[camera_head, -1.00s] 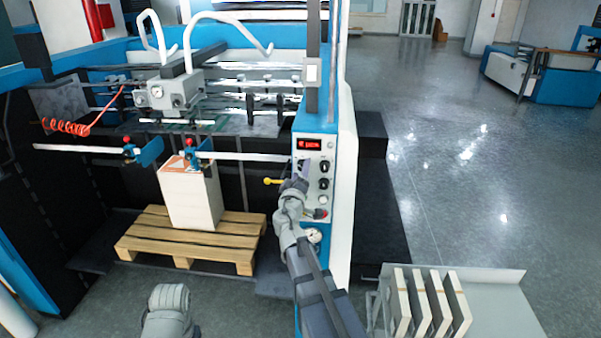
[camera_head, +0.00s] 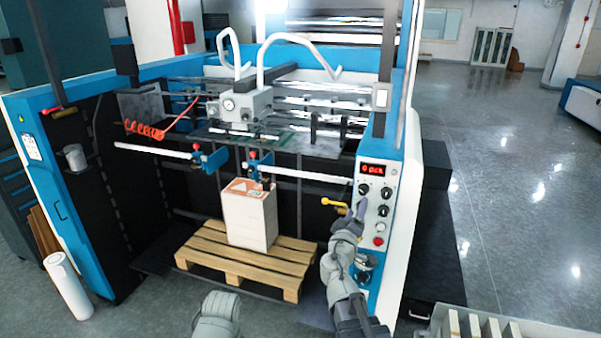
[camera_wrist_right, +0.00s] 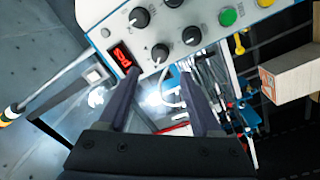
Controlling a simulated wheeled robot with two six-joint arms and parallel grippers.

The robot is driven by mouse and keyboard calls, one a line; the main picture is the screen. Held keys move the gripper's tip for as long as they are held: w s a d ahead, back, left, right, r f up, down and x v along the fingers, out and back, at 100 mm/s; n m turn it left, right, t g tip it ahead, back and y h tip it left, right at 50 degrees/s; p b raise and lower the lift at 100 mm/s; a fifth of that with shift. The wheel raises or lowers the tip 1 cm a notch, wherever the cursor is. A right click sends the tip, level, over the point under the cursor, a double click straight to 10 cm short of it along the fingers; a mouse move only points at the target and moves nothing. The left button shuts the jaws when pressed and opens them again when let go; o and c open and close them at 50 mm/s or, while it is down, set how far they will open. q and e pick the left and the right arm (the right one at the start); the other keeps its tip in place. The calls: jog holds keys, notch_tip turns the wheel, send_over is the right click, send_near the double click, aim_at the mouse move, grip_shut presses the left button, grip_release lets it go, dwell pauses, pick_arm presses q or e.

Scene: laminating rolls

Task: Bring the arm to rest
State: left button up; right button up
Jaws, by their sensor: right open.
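My right arm comes up from the bottom of the head view, and its gripper (camera_head: 356,210) is in front of the machine's control panel (camera_head: 376,212). In the right wrist view the two dark fingers of this gripper (camera_wrist_right: 160,80) are spread apart with nothing between them. Beyond them the panel (camera_wrist_right: 103,35) shows dark knobs, a green button and a lit red display. I cannot tell whether the fingers touch the panel. A grey part of my left arm shows at the bottom of the head view; its gripper is out of view.
A stack of sheets (camera_head: 250,219) stands on a wooden pallet (camera_head: 205,250) left of my right arm. A yellow handle (camera_head: 333,203) sticks out close to my gripper. A rack (camera_head: 545,331) with upright boards is at the bottom right. The floor (camera_head: 500,190) on the right is clear.

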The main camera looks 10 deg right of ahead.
jog(key=s+a+f+m+g+y+b, duration=0.1)
jog(key=s+a+f+g+b, duration=0.2)
jog(key=f, duration=0.4)
jog(key=s+a+f+m+g+y+b, duration=0.1)
jog(key=s+a+f+g+b, duration=0.15)
jog(key=f, duration=0.55)
jog(key=s+a+f+m+g+y+b, duration=0.1)
jog(key=s+a+f+m+g+b, duration=0.2)
jog(key=f, duration=0.4)
jog(key=s+a+f+n+g+y+b, duration=0.2)
jog(key=s+a+f+g+y, duration=0.1)
jog(key=s+a+f, duration=0.4)
jog(key=s+a+f+n+g+y+b, duration=0.2)
jog(key=s+a+f, duration=0.5)
jog(key=a, duration=0.4)
jog(key=shift+s+a+n+g+y+b, duration=0.3)
jog(key=shift+s+a+n+g+y, duration=0.15)
jog(key=shift+g+y, duration=0.35)
jog(key=shift+d, duration=0.1)
